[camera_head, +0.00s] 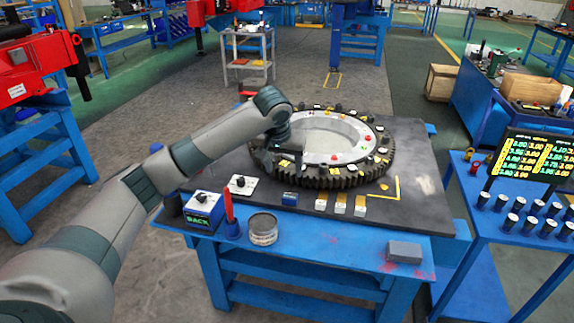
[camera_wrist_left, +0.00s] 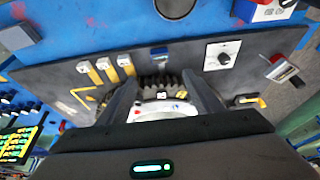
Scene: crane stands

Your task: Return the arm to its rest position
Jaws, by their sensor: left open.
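My left arm reaches in from the left in the head view. Its gripper (camera_head: 286,158) hangs over the near left part of a large dark gear ring (camera_head: 350,178). In the left wrist view the two dark fingers (camera_wrist_left: 160,92) stand apart, with the gear's teeth and pale inner ring visible between them and nothing held. Whether the fingers touch the gear cannot be told. My right gripper is not in view.
A screen (camera_head: 533,155) stands right. Grey floor lies left of the bench.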

